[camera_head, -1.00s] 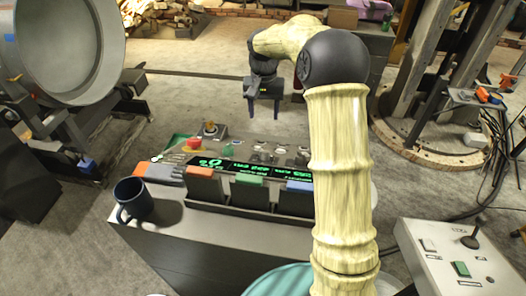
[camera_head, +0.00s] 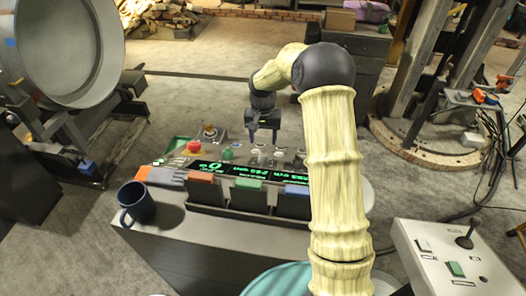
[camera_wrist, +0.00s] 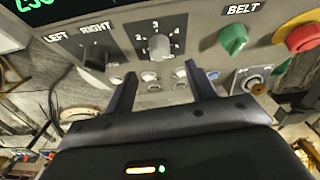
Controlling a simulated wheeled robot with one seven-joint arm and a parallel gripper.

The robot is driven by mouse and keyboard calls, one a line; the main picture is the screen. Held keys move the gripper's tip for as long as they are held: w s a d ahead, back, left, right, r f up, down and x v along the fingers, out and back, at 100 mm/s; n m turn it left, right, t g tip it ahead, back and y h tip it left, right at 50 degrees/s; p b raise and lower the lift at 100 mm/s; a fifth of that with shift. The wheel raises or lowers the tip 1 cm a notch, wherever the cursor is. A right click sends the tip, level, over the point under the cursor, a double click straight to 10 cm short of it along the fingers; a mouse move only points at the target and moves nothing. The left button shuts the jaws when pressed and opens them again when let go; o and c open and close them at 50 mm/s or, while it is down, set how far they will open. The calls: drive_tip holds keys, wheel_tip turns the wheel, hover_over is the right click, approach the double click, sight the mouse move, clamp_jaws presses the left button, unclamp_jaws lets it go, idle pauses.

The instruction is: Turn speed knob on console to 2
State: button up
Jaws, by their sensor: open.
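The console (camera_head: 225,160) stands in the middle of the head view, facing away from this camera. In the wrist view, a grey knob (camera_wrist: 159,46) sits in a numbered dial; 2, 3 and 4 are readable around it. Its exact pointer setting is unclear. My gripper (camera_head: 264,140) is open and empty, over the knob area of the console. In the wrist view, my gripper's fingers (camera_wrist: 163,86) are spread below the knob in the picture, and the knob lies apart, between their lines. No contact with it shows.
A green BELT knob (camera_wrist: 234,39), a red button (camera_wrist: 302,38) and a key switch (camera_wrist: 251,80) are right of the dial. Small switches (camera_wrist: 149,76) sit below it. A dark mug (camera_head: 136,203) and grey-orange gloves (camera_head: 163,175) are near the console's left end.

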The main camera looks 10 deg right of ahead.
sight(263, 155)
wheel_tip(263, 155, down, 8)
drive_tip(key=p, duration=0.2)
drive_tip(key=shift+f+p, duration=0.2)
drive_tip(key=shift+p, duration=0.1)
drive_tip(key=c, duration=1)
